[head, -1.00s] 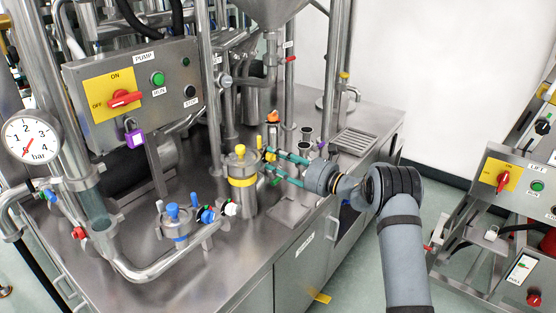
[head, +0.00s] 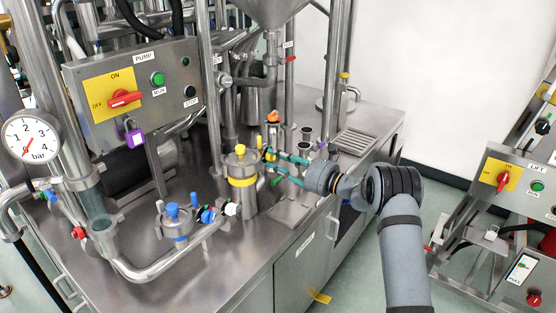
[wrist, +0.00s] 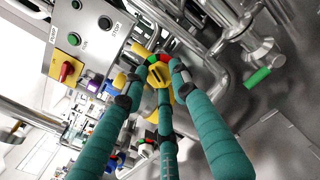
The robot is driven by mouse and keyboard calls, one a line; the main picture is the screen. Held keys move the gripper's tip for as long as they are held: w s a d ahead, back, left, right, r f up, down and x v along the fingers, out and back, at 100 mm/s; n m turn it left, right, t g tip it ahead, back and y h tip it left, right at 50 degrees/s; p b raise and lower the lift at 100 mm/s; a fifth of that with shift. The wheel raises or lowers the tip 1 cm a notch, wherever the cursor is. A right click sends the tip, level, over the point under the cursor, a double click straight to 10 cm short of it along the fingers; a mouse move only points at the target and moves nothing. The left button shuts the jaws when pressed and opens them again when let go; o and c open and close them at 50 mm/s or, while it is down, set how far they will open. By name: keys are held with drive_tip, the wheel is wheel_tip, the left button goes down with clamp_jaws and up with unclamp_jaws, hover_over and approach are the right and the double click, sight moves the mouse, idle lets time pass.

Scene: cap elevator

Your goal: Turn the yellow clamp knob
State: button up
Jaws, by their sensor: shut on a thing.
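The yellow clamp knob (wrist: 160,75) is in the upper middle of the wrist view, between the tips of my teal fingers. My gripper (wrist: 153,84) is shut on it. In the head view my gripper (head: 268,163) reaches in from the right, its tips at the right side of a steel canister (head: 243,191) with a yellow band and a yellow top knob (head: 240,151). The clamp knob is small there and partly hidden by the fingertips, so its turn angle is hard to read.
A blue-topped filter housing (head: 175,228) with valves stands left of the canister. An orange-topped fitting (head: 273,117) is behind the fingers. A pump panel (head: 135,90) is at the upper left. The bench front right of the canister is fairly clear.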

drive_tip(key=shift+f+n+b, duration=0.3)
drive_tip(key=shift+n+b, duration=0.1)
drive_tip(key=shift+b, duration=0.3)
drive_tip(key=n+b, duration=0.1)
drive_tip(key=b, duration=0.1)
drive_tip(key=n+b, duration=0.1)
drive_tip(key=b, duration=0.1)
drive_tip(key=n+b, duration=0.1)
drive_tip(key=b, duration=0.1)
drive_tip(key=shift+f+n, duration=0.25)
drive_tip(key=shift+n, duration=0.15)
drive_tip(key=n+b, duration=0.3)
drive_tip(key=b, duration=0.2)
drive_tip(key=shift+n+b, duration=0.3)
drive_tip(key=shift+n, duration=0.1)
drive_tip(key=n+b, duration=0.3)
drive_tip(key=b, duration=0.2)
drive_tip(key=shift+d, duration=0.1)
drive_tip(key=n+b, duration=0.6)
drive_tip(key=b, duration=0.1)
drive_tip(key=shift+w+r+n, duration=0.1)
drive_tip(key=shift+r+n, duration=0.1)
drive_tip(key=shift+n, duration=0.2)
drive_tip(key=shift+r+n+b, duration=0.2)
drive_tip(key=shift+n+b, duration=0.75)
drive_tip(key=shift+n, duration=0.45)
drive_tip(key=shift+r+n+b, duration=0.15)
drive_tip(key=shift+n+b, duration=0.75)
drive_tip(key=shift+n, duration=0.5)
drive_tip(key=shift+r, duration=0.1)
